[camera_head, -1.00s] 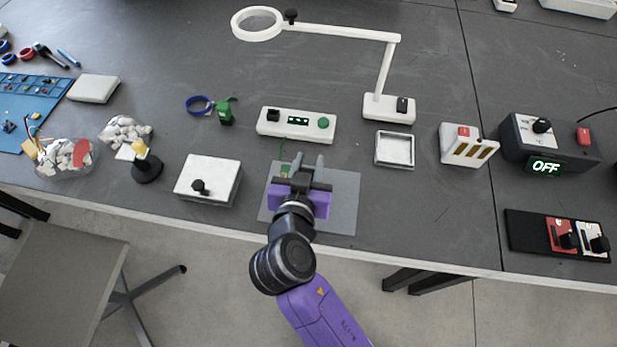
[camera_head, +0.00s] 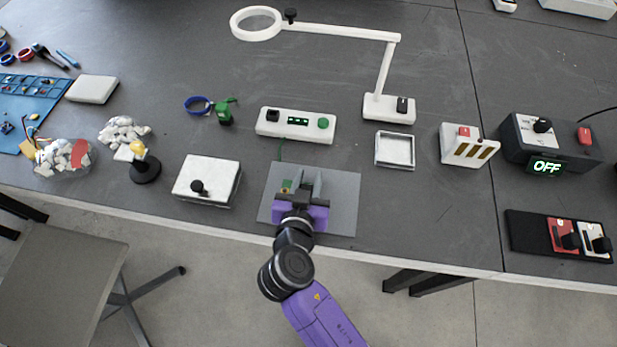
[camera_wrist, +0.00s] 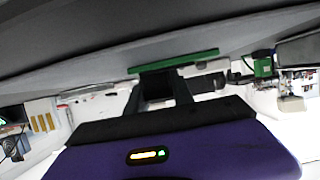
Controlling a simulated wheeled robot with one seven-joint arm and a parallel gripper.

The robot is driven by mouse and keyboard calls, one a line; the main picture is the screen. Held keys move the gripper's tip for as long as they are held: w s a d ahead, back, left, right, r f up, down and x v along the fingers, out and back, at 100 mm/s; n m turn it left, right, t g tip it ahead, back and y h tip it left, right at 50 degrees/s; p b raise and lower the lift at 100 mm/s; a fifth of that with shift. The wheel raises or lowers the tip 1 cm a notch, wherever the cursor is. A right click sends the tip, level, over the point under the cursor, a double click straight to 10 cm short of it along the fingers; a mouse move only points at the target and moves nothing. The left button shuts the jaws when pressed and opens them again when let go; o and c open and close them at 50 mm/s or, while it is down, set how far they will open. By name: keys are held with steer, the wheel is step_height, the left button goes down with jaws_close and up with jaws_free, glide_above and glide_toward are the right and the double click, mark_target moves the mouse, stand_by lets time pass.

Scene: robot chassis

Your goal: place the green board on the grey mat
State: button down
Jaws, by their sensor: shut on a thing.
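The green board (camera_head: 287,187) shows as a small green and yellowish piece at the left side of my gripper (camera_head: 306,183), over the grey mat (camera_head: 340,205). In the wrist view the green board (camera_wrist: 178,60) is a thin green strip seen nearly edge-on at the fingertips of my gripper (camera_wrist: 163,82). My gripper is shut on it. The dark surface lies close beside the board in that view; whether they touch I cannot tell. My gripper hides part of the board and the mat's near middle.
A white box with a black knob (camera_head: 207,181) stands left of the mat. A white panel with a green button (camera_head: 296,124) lies behind it. A white square tray (camera_head: 395,149) and a magnifier lamp (camera_head: 388,108) stand to the back right.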

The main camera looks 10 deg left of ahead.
steer(key=c, duration=1.1)
jaws_free()
steer(key=shift+r, duration=0.15)
steer(key=v, duration=1.2)
steer(key=shift+a, duration=0.1)
